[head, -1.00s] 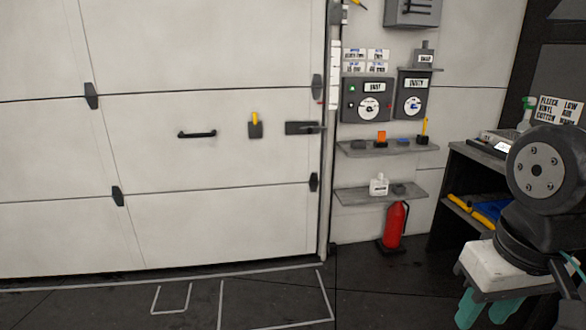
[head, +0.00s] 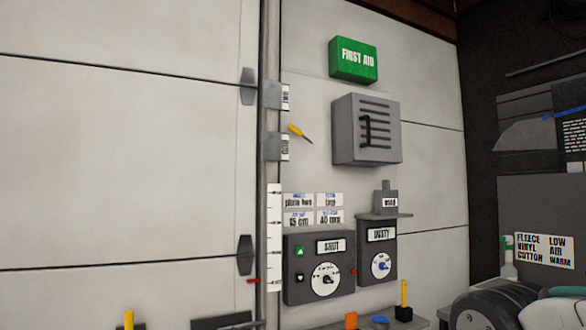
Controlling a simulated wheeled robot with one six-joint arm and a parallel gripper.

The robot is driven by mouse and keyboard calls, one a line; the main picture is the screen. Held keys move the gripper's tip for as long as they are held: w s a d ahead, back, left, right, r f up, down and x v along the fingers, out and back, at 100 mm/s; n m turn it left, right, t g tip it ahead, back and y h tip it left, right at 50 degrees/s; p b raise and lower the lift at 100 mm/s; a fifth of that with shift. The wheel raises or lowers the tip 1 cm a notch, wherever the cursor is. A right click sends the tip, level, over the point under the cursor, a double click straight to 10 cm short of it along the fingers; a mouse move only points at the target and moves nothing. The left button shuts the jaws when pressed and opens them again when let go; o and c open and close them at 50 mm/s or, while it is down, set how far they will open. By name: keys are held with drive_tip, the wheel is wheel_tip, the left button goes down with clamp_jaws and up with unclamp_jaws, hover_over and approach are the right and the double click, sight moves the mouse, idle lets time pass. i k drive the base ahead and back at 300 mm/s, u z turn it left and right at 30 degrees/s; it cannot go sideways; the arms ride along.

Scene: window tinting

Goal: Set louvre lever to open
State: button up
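A grey louvred box (head: 350,140) is fixed on the white wall at the upper middle of the head view. It has several dark horizontal slats on its front. A black lever (head: 366,132) stands roughly upright at the left part of that front. I cannot read any open or closed marks on it. My gripper is outside the picture; only a part of my arm shows at the bottom right corner, well below and right of the box. Nothing touches the lever.
A green first aid box (head: 353,60) hangs above. A yellow-handled item (head: 298,132) sits left of the louvred box. Below are several labels, a grey panel with a dial (head: 318,268), another dial panel (head: 378,252) and a small shelf (head: 384,216). A dark bench area is at right.

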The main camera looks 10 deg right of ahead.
sight(291, 127)
drive_tip(key=z, duration=0.05)
drive_tip(key=i, duration=0.75)
drive_tip(key=k, duration=0.55)
drive_tip(key=z, duration=1)
drive_tip(key=i, duration=1.2)
drive_tip(key=u, duration=0.4)
